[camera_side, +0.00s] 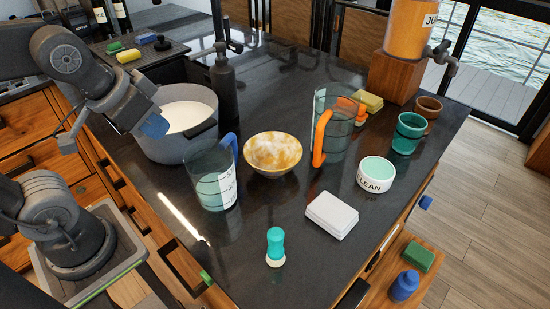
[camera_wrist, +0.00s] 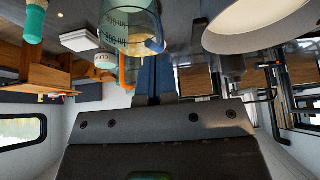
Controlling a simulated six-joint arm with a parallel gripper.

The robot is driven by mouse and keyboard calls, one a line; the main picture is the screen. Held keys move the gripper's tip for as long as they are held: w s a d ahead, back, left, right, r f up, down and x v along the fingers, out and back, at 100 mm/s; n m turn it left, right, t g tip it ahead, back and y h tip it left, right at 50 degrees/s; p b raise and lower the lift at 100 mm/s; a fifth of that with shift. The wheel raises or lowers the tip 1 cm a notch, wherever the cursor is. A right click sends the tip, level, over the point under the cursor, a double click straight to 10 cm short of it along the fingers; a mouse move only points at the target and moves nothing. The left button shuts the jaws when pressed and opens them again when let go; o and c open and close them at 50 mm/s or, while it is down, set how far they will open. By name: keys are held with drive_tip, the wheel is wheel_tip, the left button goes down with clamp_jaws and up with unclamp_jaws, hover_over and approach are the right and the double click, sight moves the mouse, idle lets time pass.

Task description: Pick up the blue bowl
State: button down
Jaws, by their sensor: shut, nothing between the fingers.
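I see no plainly blue bowl in either view. A yellow-and-white marbled bowl (camera_side: 273,154) stands upright at the middle of the dark counter, and a sliver of it may show behind the jug in the wrist view. A white bowl marked CLEAN (camera_side: 376,178), pale teal inside, stands to its right; it also shows in the wrist view (camera_wrist: 104,61). My gripper (camera_side: 153,126) is at the upper left, by the near-left rim of the grey pot and well away from both bowls. Its blue fingers (camera_wrist: 156,75) are together and empty.
The grey pot (camera_side: 158,143) and a clear jug with a blue handle (camera_side: 208,187) stand between my gripper and the marbled bowl. A jug with an orange handle (camera_side: 319,140), a white block (camera_side: 331,215) and a teal shaker (camera_side: 275,244) stand around it. The front counter is mostly clear.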

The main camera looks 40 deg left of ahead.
drive_tip(key=c, duration=1.8)
unclamp_jaws()
drive_tip(key=shift+c, duration=0.2)
drive_tip(key=o, duration=0.5)
drive_tip(key=shift+c, duration=0.2)
drive_tip(key=m+g+y, duration=0.3)
drive_tip(key=g+y, duration=0.1)
drive_tip(key=y, duration=0.1)
hover_over(285, 170)
drive_tip(key=d, duration=0.4)
wheel_tip(285, 170, down, 4)
drive_tip(key=x, duration=0.5)
drive_tip(key=s+x, duration=0.1)
drive_tip(key=x, duration=0.2)
drive_tip(key=shift+d+f, duration=0.1)
drive_tip(key=shift+f, duration=0.3)
drive_tip(key=shift+w+x, duration=0.15)
drive_tip(key=shift+x, duration=1.2)
drive_tip(key=shift+w+x, duration=0.15)
drive_tip(key=shift+x, duration=1.25)
